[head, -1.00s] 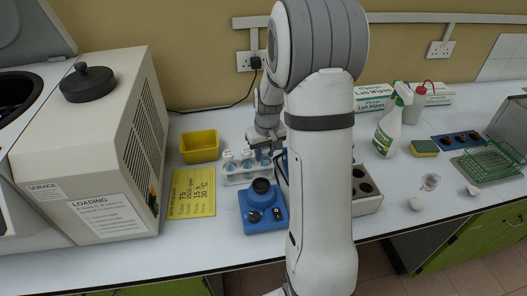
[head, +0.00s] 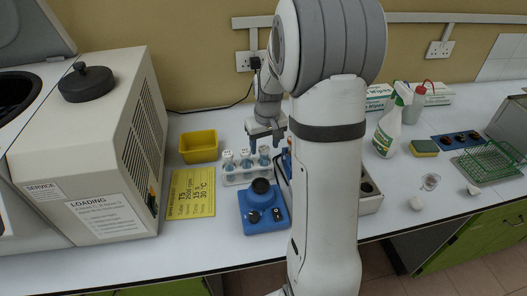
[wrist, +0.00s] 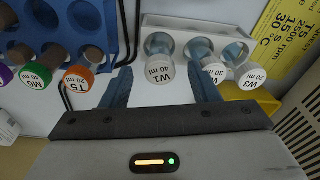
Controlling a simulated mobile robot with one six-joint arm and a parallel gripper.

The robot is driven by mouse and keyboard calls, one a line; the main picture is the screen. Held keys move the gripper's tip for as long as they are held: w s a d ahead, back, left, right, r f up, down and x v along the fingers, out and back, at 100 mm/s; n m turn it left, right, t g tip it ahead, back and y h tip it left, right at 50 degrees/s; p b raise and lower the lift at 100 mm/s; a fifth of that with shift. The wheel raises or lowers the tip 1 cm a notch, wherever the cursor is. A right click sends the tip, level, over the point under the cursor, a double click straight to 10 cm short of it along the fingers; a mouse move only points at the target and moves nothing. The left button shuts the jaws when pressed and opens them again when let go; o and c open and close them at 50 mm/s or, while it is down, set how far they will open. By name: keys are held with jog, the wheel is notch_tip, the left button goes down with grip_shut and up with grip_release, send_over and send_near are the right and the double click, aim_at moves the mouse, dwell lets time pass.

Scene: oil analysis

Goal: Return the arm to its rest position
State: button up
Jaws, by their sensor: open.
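My arm rises in front of the bench in the head view, with its forearm behind the upper arm. My gripper (head: 265,138) points down just behind and above the right part of the white tube rack (head: 247,176). In the wrist view, the blue fingers of my gripper (wrist: 161,85) are spread apart, with nothing held between them. The capped tube W1 (wrist: 159,74) shows between the fingertips, in the white rack. Tube W3 (wrist: 251,76) and another capped tube (wrist: 214,74) stand in the same rack.
A blue rack (wrist: 125,30) holds several capped tubes close to the left finger. A yellow bin (head: 199,146), a yellow card (head: 191,193) and a blue mixer (head: 263,208) lie around the white rack. A large centrifuge (head: 100,150) stands at left.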

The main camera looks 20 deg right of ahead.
jog(key=shift+s+a+r, duration=0.1)
jog(key=shift+s+r, duration=0.05)
jog(key=shift+r, duration=0.9)
jog(key=shift+s+r, duration=0.15)
jog(key=shift+r, duration=0.9)
jog(key=s+a+r, duration=0.2)
jog(key=s+a, duration=0.1)
jog(key=s, duration=0.4)
jog(key=s+a+r+t, duration=0.1)
jog(key=s+a+r, duration=0.1)
jog(key=s+a, duration=0.2)
jog(key=s+a+r, duration=0.2)
jog(key=s+a, duration=0.1)
jog(key=s, duration=0.8)
jog(key=shift+a+r+t, duration=0.15)
jog(key=shift+a+t, duration=0.15)
jog(key=shift+t, duration=0.1)
